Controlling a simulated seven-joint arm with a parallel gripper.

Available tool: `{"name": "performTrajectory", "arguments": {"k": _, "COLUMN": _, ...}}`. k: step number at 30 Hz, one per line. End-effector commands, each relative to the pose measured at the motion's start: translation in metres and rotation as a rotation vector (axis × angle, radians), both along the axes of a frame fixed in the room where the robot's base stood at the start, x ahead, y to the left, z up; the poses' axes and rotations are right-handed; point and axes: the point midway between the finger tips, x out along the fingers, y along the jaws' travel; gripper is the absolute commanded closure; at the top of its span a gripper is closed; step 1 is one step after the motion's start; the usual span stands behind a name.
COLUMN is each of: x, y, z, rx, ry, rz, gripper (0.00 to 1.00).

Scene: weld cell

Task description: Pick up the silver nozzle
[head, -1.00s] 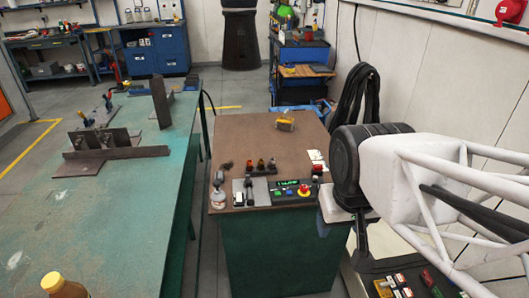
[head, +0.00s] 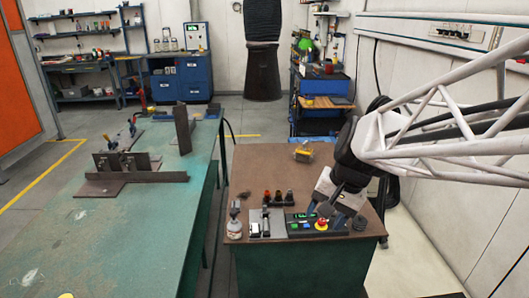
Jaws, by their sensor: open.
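My gripper (head: 342,217) hangs from the white lattice arm over the right end of the brown-topped cabinet (head: 262,160). Its two dark fingers are apart, with nothing seen between them, beside the control panel. Several small upright pieces (head: 278,198), some with orange tips, stand in a row on the cabinet, left of my gripper. They are too small to tell whether one is the silver nozzle. I cannot make out a silver nozzle for certain elsewhere; my arm and gripper hide part of the cabinet's right side.
A control panel (head: 301,224) with a red button lies at the cabinet's front edge. A small bottle (head: 234,225) stands at its front left, and a yellow item (head: 303,152) lies near the back. A green table (head: 120,235) with metal plates is on the left.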

Motion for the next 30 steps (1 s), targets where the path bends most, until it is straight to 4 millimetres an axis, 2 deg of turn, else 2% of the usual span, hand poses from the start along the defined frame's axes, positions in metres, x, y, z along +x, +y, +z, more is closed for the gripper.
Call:
{"name": "performTrajectory", "arguments": {"k": 1, "x": 0.012, "y": 0.001, "z": -0.003, "rx": 0.025, "ry": 0.019, "rz": -0.029, "gripper": 0.42}}
{"name": "performTrajectory", "arguments": {"k": 17, "x": 0.131, "y": 0.006, "z": -0.036, "rx": 0.295, "ry": 0.196, "rz": -0.336, "gripper": 0.42}}
{"name": "performTrajectory", "arguments": {"k": 30, "x": 0.232, "y": -0.002, "z": -0.084, "rx": 0.513, "ry": 0.348, "rz": -0.594, "gripper": 0.42}}
